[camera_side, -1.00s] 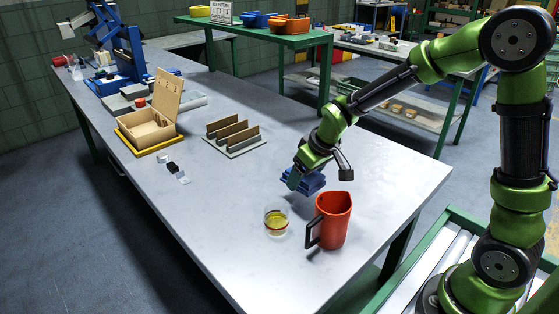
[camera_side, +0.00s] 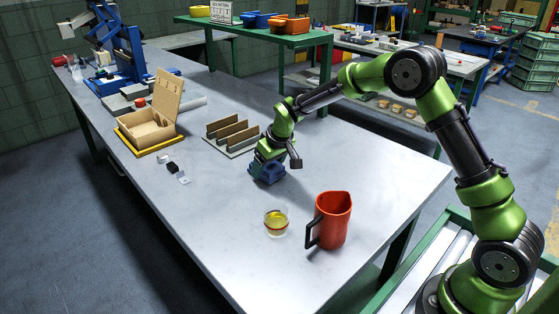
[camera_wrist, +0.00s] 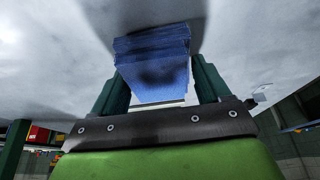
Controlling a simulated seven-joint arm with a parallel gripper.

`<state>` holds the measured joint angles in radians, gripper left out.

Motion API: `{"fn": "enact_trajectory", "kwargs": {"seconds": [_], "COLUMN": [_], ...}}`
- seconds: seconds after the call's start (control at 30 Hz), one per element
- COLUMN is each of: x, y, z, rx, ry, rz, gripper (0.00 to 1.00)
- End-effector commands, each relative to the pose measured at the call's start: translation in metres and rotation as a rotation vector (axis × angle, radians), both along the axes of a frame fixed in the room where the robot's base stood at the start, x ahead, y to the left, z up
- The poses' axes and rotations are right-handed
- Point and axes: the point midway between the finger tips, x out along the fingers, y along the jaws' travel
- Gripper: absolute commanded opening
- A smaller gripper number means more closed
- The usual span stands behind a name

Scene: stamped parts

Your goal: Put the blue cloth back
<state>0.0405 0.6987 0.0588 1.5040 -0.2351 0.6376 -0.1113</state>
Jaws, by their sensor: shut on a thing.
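The blue cloth (camera_side: 267,173) is a folded stack, low at the table top in the side view, in front of the slotted rack. In the wrist view the blue cloth (camera_wrist: 155,62) sits between two dark green fingers. My gripper (camera_side: 264,163) is shut on it from above. The wrist view shows my gripper (camera_wrist: 155,85) with a finger at each side of the cloth. I cannot tell whether the cloth's underside touches the table.
A red jug (camera_side: 333,220) and a glass of yellow liquid (camera_side: 276,222) stand near the front. A slotted rack (camera_side: 232,134) is just behind my gripper. An open wooden box (camera_side: 150,128) and small blocks (camera_side: 177,171) lie to the left. The table (camera_side: 370,170) is clear on the right.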

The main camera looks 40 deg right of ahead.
Motion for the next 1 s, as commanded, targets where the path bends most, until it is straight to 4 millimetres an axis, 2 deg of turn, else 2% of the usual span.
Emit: {"fn": "enact_trajectory", "kwargs": {"seconds": [0.4,0.43,0.57,0.83,1.0], "x": [0.0,0.0,0.0,0.0,-0.006], "y": [0.0,0.0,0.0,0.0,0.0], "z": [-0.008,-0.007,-0.007,-0.005,0.014], "rx": [0.0,0.0,0.0,0.0,0.0], "ry": [-0.001,-0.002,-0.002,-0.003,-0.005], "rz": [0.0,0.0,0.0,0.0,-0.001], "gripper": [0.52,0.81,1.0,1.0,1.0]}}
